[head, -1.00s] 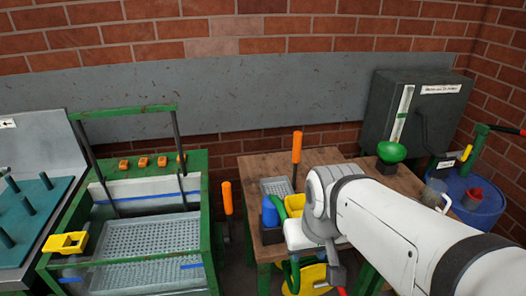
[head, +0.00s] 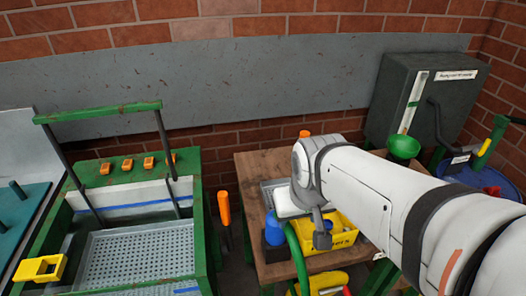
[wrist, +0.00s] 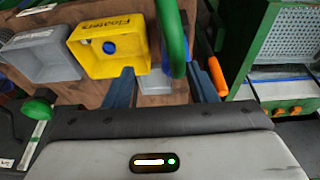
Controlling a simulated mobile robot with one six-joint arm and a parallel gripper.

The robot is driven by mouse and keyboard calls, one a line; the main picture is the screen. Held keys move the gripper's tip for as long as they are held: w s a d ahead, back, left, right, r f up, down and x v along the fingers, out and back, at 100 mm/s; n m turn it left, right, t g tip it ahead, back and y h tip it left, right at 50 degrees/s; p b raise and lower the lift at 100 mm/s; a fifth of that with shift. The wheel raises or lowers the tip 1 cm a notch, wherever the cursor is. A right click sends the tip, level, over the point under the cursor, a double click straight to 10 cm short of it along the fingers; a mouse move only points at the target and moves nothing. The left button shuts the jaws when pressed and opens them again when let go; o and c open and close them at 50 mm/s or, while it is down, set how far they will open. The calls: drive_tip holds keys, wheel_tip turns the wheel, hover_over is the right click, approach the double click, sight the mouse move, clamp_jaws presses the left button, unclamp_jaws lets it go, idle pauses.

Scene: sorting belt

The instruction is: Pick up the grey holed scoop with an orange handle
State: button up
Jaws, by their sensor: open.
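A grey holed piece (head: 268,188) lies on the wooden table, partly hidden by my arm. An upright orange handle (head: 304,133) shows only its tip above my arm; I cannot tell whether the two join. A second orange handle (head: 224,208) stands in the gap between the green machine and the table. One orange handle (wrist: 216,76) shows in the wrist view, right of the fingers; I cannot tell which it is. My gripper (wrist: 162,74) is open and empty, its dark fingers spread beside the yellow bin. In the head view it is mostly hidden by my arm.
A yellow bin (head: 346,241) and a blue object (head: 274,232) are on the wooden table (head: 256,163). A green curved tube (wrist: 170,38) passes close to the fingers. A grey bin (wrist: 38,50) stands beside the yellow one. The green machine (head: 203,225) is at left, a green funnel (head: 403,147) at right.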

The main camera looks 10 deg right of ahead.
sight(301, 137)
drive_tip(key=w+d+f+n+t, duration=0.1)
drive_tip(key=w+d+f+t, duration=0.1)
drive_tip(key=w+d+t, duration=0.65)
drive_tip(key=w+d+f+n+t, duration=0.1)
drive_tip(key=w+d+t, duration=0.25)
drive_tip(key=w, duration=1.05)
drive_tip(key=w+y, duration=0.1)
drive_tip(key=w, duration=0.1)
drive_tip(key=w+a+t+y+p, duration=0.1)
drive_tip(key=w, duration=0.1)
drive_tip(key=w+r+t+y, duration=0.1)
drive_tip(key=w+y, duration=0.1)
drive_tip(key=w, duration=0.1)
drive_tip(key=shift+a+n+p, duration=0.25)
drive_tip(key=shift+n+p, duration=0.05)
drive_tip(key=shift+p, duration=0.1)
drive_tip(key=shift+c, duration=0.3)
clamp_jaws()
